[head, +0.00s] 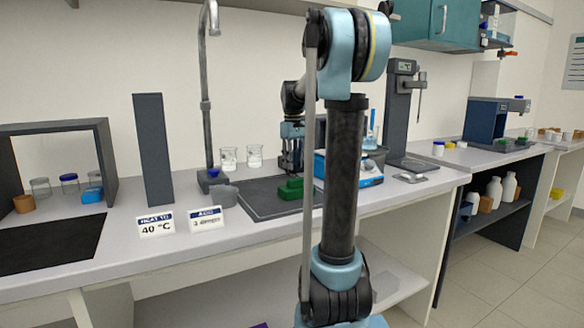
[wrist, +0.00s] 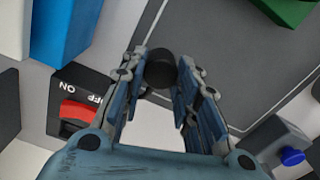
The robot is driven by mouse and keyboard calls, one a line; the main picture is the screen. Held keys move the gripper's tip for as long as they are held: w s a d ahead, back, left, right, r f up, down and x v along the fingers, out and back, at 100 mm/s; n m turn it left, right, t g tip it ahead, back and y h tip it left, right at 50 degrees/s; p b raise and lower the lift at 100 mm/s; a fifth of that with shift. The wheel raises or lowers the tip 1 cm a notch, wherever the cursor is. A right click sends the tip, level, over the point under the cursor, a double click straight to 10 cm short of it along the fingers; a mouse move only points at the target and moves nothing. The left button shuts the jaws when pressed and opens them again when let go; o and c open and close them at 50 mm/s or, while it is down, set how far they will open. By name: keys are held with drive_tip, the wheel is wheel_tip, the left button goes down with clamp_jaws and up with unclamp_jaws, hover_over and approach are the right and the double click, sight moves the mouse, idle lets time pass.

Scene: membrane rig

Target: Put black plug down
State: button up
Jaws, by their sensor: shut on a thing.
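The black plug (wrist: 160,69) is a small dark round piece between the fingertips of my gripper (wrist: 162,88) in the wrist view. The fingers are shut on its sides. In the head view my gripper (head: 291,165) points down over the back part of the dark grey mat (head: 254,205), behind the green block (head: 290,189). The plug cannot be made out in the head view. In the wrist view the mat (wrist: 225,70) lies behind the plug; I cannot tell whether the plug touches it.
A blue-and-white device (head: 368,178) stands right of the mat; its red switch (wrist: 82,113) shows close to my fingers. A grey block with a blue cap (head: 213,175) stands left of the mat, two beakers (head: 229,158) behind. The mat's front left is clear.

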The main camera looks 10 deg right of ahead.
drive_tip(key=shift+f, duration=0.75)
drive_tip(key=o, duration=1)
wheel_tip(320, 180, up, 12)
drive_tip(key=shift+r, duration=0.1)
